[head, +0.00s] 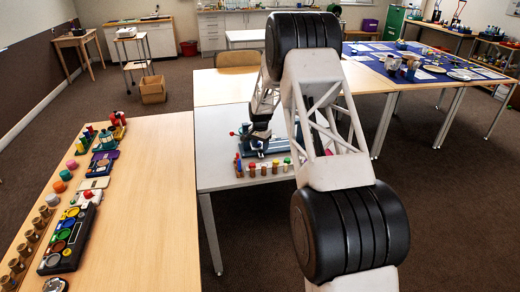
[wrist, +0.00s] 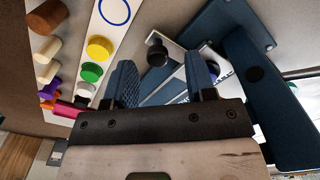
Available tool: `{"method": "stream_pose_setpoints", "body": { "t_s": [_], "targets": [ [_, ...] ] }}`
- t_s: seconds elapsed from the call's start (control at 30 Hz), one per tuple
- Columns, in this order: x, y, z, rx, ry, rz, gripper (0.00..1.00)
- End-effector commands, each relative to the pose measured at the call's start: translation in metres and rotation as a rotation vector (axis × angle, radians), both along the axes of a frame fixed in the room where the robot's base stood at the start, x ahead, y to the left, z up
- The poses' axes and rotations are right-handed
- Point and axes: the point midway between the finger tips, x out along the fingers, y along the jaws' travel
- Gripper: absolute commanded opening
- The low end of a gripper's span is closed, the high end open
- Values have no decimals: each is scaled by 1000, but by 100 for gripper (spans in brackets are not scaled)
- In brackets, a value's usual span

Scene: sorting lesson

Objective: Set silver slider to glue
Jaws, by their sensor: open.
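In the wrist view, my gripper (wrist: 162,78) is open, with its two blue-padded fingers apart. A dark round knob (wrist: 157,52) shows just beyond the gap between the fingertips, beside pale silvery strips. I cannot tell for sure whether this is the silver slider, or whether a finger touches it. No glue label can be read. A blue fixture (wrist: 268,110) stands at the right of the wrist view. In the head view, my gripper (head: 258,136) is low over the white table, at the blue apparatus (head: 282,140), and my arm hides part of the scene.
A white board with coloured pegs (wrist: 99,47) lies left of my fingers; a row of pegs (head: 262,167) lines the white table's (head: 222,176) front. The wooden table (head: 150,220) at left holds a tray of coloured discs (head: 68,238) and several toys; its right part is clear.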

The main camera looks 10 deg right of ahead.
Motion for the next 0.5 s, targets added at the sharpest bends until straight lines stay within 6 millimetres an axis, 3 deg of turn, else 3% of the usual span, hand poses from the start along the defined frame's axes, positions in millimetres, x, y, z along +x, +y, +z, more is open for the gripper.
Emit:
{"method": "stream_pose_setpoints", "body": {
  "t_s": [0.3,0.5],
  "targets": [
    [0,1,41,0,0,0,51],
    [0,1,53,0,0,1,51]
  ]
}}
